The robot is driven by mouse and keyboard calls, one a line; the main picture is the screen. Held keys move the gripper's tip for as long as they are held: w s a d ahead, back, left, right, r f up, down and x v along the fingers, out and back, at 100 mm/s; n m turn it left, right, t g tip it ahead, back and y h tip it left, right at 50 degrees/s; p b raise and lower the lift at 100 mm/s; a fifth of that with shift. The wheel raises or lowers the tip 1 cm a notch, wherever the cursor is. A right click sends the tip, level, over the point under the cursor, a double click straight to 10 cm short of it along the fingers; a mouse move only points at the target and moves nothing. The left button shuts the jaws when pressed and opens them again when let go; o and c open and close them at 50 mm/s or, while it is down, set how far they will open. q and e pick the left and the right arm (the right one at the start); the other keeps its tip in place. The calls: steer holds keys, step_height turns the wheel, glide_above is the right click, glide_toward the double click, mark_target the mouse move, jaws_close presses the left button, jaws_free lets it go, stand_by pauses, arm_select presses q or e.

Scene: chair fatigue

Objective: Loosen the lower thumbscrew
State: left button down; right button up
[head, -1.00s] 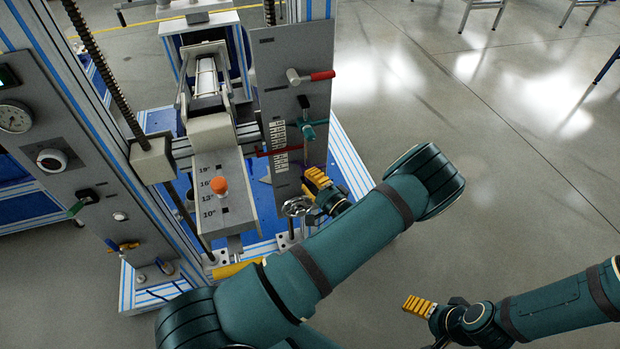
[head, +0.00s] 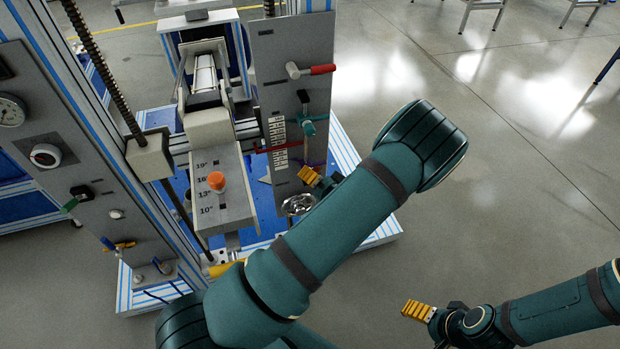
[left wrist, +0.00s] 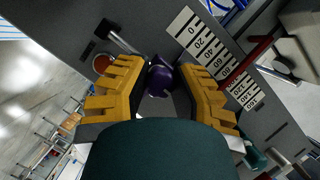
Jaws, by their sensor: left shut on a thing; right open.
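The lower thumbscrew, a dark purple knob (left wrist: 160,80), sits on the grey panel between the yellow fingers of my left gripper (left wrist: 158,98) in the left wrist view. The fingers are shut on it. In the head view my left gripper (head: 309,177) is at the lower part of the upright grey panel, below the numbered scale (head: 279,142). There the knob is mostly hidden. My right gripper (head: 418,310) is open and empty, low on the right, away from the machine.
A teal handle (head: 308,127) and a red pointer bar (head: 275,147) sit above my left gripper. A red-handled lever (head: 321,70) is higher on the panel. An orange knob (head: 217,181) stands on the sloped grey block to the left.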

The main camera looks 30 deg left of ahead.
arm_select(q)
steer(key=shift+a, duration=0.1)
stand_by(0.3)
steer(key=c, duration=0.7)
jaws_free()
steer(key=shift+c, duration=0.2)
steer(key=v, duration=1.2)
